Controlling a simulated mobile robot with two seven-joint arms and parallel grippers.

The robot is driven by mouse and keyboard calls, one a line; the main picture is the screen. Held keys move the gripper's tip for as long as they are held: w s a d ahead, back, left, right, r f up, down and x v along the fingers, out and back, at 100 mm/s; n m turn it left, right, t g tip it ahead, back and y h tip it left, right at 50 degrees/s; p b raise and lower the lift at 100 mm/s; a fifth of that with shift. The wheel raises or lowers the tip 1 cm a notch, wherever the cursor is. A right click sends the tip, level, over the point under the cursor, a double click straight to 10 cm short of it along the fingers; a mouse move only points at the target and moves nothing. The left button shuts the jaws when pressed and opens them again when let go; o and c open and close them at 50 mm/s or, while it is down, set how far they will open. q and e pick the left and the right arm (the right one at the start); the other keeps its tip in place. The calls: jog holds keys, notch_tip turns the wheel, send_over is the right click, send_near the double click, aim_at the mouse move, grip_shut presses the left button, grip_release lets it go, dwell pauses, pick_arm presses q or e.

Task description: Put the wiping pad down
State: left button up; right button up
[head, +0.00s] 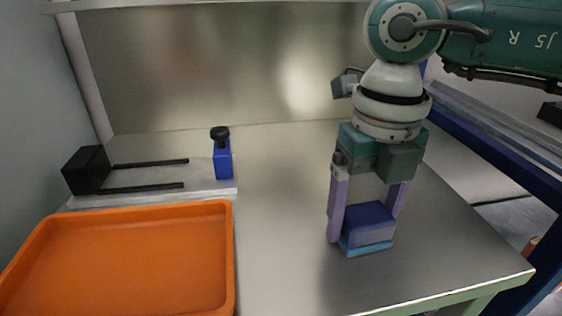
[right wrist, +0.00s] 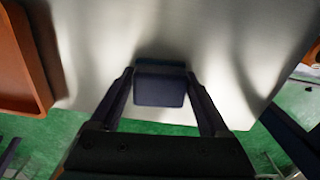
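The wiping pad is a dark blue block (head: 368,222) with a lighter blue layer along its bottom. It is low at the table's right part, at or very near the surface; I cannot tell if it touches. My right gripper (head: 368,212) points down with a purple finger on each side of the pad, and looks shut on it. In the right wrist view the pad (right wrist: 160,88) sits between the two fingertips (right wrist: 160,76). The right finger is partly hidden behind the pad in the head view. My left gripper is not in view.
An orange tray (head: 222,262) stands at the front left of the metal table (head: 285,215). Behind it a plate holds a black block (head: 87,170) with two dark rods (head: 150,163) and a blue post with a black knob (head: 222,158). The table's middle is clear.

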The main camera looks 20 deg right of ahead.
aim_at(365, 208)
jog(key=o, duration=0.3)
jog(key=r, duration=0.9)
jog(key=shift+w+d+r, duration=0.1)
jog(key=shift+w, duration=0.1)
jog(key=shift+r, duration=0.4)
